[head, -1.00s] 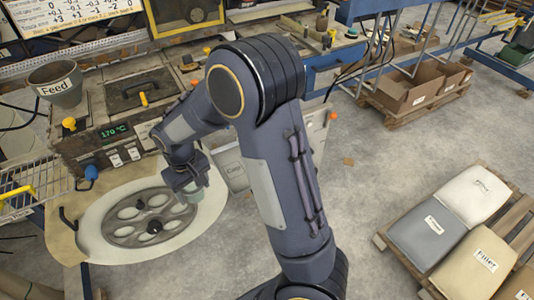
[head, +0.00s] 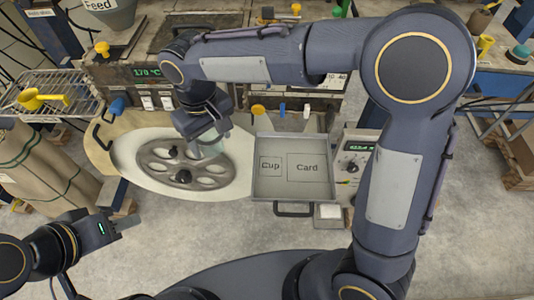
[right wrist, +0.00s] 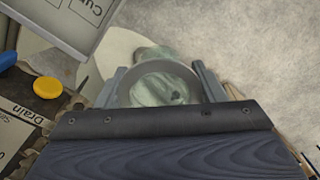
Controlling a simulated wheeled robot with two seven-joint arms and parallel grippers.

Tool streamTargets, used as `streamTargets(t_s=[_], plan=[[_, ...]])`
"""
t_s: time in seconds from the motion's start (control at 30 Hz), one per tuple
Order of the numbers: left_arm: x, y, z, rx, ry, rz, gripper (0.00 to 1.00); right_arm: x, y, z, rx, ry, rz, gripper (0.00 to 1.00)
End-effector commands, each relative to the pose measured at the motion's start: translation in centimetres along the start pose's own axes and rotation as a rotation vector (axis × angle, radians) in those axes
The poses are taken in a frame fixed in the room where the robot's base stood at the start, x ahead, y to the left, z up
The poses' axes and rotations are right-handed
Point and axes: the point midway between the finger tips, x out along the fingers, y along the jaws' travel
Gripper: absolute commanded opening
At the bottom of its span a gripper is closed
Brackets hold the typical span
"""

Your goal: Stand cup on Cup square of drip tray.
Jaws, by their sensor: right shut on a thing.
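My right gripper (head: 210,143) is shut on a pale, translucent greenish cup (head: 212,149), over the right part of the round holed plate. In the right wrist view the cup (right wrist: 160,88) sits between the two fingers, its round rim facing the camera. The grey drip tray (head: 292,196) is just right of the gripper, with a square marked Cup (head: 270,174) and a bigger one marked Card; both look empty. The tray's corner also shows in the right wrist view (right wrist: 70,22). My left gripper (head: 124,223) is at lower left, away from the tray; its finger gap is unclear.
The holed grey plate (head: 185,185) lies on a pale oval top (head: 140,180). A machine with a 170 °C display (head: 147,72) stands behind. A control box (head: 352,160) is right of the tray. A wire rack (head: 45,90) with a yellow scoop is at left.

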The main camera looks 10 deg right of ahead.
Motion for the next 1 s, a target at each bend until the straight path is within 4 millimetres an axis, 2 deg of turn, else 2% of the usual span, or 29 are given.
streamTargets(t_s=[0.37,0.5,0.6,0.83,1.0], plan=[[-0.3,0.2,-0.2,0.0,0.0,0.0,0.36,3.7,7.6,4.4,0.006,-0.003,0.0,0.4],[-0.2,0.1,-0.1,0.0,0.0,0.0,0.36,6.6,9.4,5.5,0.003,-0.005,-0.001,0.4],[-0.2,0.1,-0.1,0.0,0.0,0.0,0.36,7.8,10.3,6.0,0.002,-0.002,0.0,0.4],[-0.2,0.1,-0.1,0.0,0.0,0.0,0.36,9.4,11.5,6.6,0.002,-0.002,0.0,0.4],[0.1,0.0,0.0,0.0,0.0,0.0,0.36,12.0,11.6,6.7,-0.001,-0.003,0.0,0.4]])
